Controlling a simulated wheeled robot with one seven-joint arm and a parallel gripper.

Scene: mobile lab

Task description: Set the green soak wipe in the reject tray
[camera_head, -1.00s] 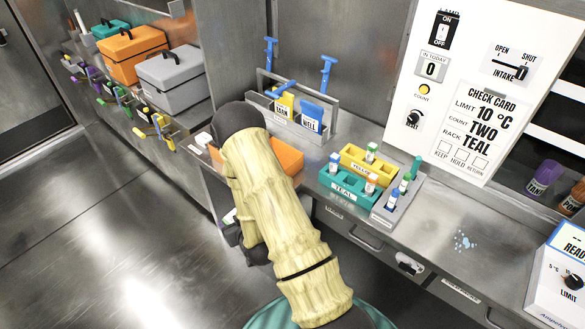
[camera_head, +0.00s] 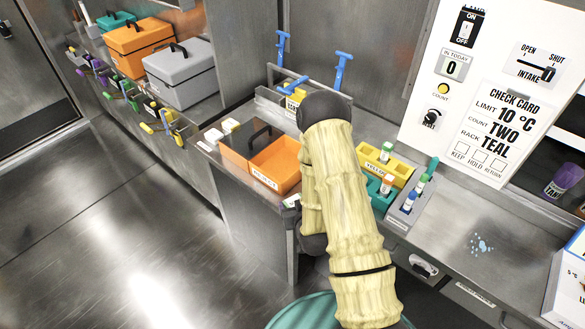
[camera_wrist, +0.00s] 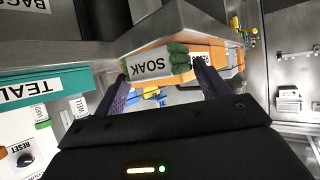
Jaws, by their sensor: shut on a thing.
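The green soak wipe (camera_wrist: 179,62), with a white label reading SOAK, is between the fingers of my gripper (camera_wrist: 158,74) in the wrist view. The fingers are shut on it. In the head view my arm hides the gripper and the wipe. The orange reject tray (camera_head: 277,170) sits on the left part of the steel bench, just left of my arm, with a white label on its front. Its open compartment looks empty. In the wrist view an orange surface shows behind the wipe, partly covered by it.
A yellow rack (camera_head: 378,165) and a grey holder (camera_head: 410,205) with vials stand right of my arm. Small white blocks (camera_head: 222,130) lie left of the tray. Droplets (camera_head: 480,243) lie on the right bench.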

